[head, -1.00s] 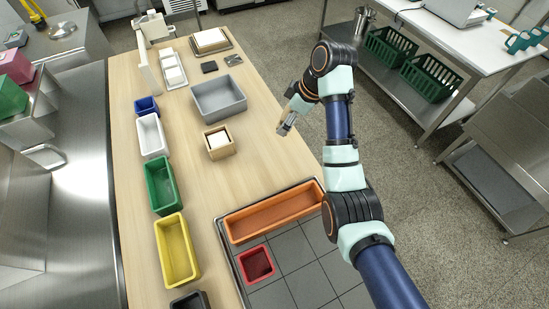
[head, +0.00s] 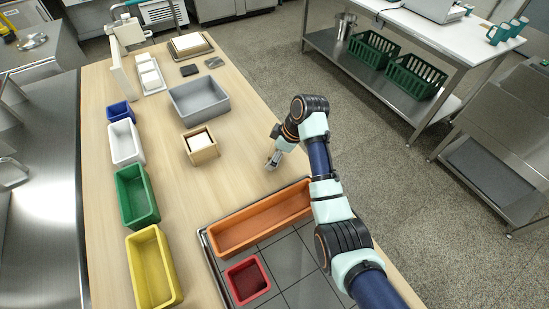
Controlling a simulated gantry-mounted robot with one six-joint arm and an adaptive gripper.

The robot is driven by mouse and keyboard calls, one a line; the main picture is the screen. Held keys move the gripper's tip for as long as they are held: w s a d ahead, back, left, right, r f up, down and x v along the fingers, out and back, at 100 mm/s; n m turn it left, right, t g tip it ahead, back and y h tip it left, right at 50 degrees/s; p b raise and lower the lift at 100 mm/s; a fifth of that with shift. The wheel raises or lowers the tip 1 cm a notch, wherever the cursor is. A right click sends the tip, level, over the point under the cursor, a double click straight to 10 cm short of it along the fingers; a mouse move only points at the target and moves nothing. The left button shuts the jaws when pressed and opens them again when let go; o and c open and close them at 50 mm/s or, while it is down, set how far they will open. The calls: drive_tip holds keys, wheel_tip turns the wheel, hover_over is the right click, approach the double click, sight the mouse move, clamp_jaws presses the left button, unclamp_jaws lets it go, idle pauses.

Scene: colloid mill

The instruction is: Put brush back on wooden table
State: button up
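The long wooden table (head: 182,182) runs through the middle of the head view. My gripper (head: 272,162) is over or beside the table's right edge, just beyond the orange tray. It is small and seen from behind the arm, so its finger opening and anything between its fingers cannot be made out. I cannot identify a brush anywhere in the view.
Blue, white, green and yellow bins (head: 152,268) line the table's left side. A grey bin (head: 199,98), a wooden box (head: 200,148), an orange tray (head: 262,222) and a red bin (head: 247,281) stand nearby. Bare wood lies between the left bins and wooden box.

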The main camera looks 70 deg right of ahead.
drive_tip(key=shift+f, duration=0.65)
drive_tip(key=shift+r, duration=0.1)
drive_tip(key=o, duration=0.9)
drive_tip(key=shift+c, duration=0.2)
drive_tip(key=p+v, duration=0.5)
drive_tip(key=v, duration=0.7)
drive_tip(key=shift+w, duration=0.1)
